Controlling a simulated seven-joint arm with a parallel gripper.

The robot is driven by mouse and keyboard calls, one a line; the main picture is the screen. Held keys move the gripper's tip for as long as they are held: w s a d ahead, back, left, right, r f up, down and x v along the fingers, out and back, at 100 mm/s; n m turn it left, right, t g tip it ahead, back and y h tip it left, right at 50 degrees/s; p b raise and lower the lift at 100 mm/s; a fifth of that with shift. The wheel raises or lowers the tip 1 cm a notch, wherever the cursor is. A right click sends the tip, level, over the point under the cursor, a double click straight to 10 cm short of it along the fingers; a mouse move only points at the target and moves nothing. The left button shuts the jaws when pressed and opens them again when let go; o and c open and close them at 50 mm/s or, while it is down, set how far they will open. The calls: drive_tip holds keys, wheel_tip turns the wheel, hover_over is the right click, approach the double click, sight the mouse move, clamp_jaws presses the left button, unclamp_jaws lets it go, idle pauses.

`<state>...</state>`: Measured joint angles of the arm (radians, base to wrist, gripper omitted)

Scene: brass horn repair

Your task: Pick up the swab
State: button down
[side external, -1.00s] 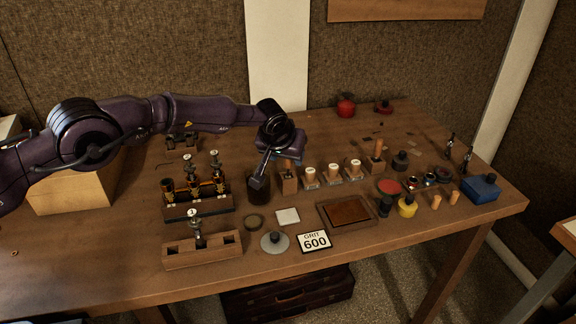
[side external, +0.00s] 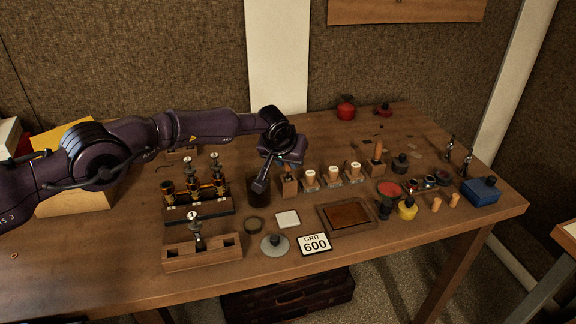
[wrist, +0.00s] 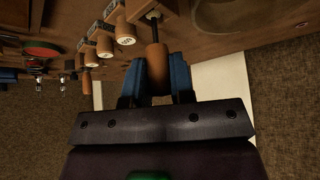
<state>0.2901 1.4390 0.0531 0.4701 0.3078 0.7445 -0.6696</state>
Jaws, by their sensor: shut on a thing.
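In the wrist view, my gripper (wrist: 158,78) is shut on the wooden handle of the swab (wrist: 158,66), with a blue finger on each side. A thin dark rod runs from the handle towards a wooden block (wrist: 135,10). In the side external view, my gripper (side external: 285,161) is low over a small wooden block (side external: 289,188), behind a dark jar (side external: 260,193). The swab there is mostly hidden by my gripper. I cannot tell whether its tip is still inside the block.
A row of cream-topped pieces (side external: 333,175) stands just right of my gripper. A rack of valves (side external: 197,208) stands to the left. A 600 grit card (side external: 314,244) and a brown tray (side external: 347,228) lie in front. The table's back middle is mostly clear.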

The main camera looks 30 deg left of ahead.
wheel_tip(320, 180, up, 14)
drive_tip(key=r, duration=0.1)
drive_tip(key=s+a+f, duration=0.1)
drive_tip(key=s+a, duration=0.3)
drive_tip(key=s, duration=0.2)
drive_tip(key=shift+a, duration=0.25)
drive_tip(key=shift+f, duration=0.1)
wheel_tip(320, 180, down, 12)
idle(1.1)
drive_tip(key=shift+f, duration=0.1)
idle(1.6)
idle(0.9)
drive_tip(key=shift+r, duration=1.5)
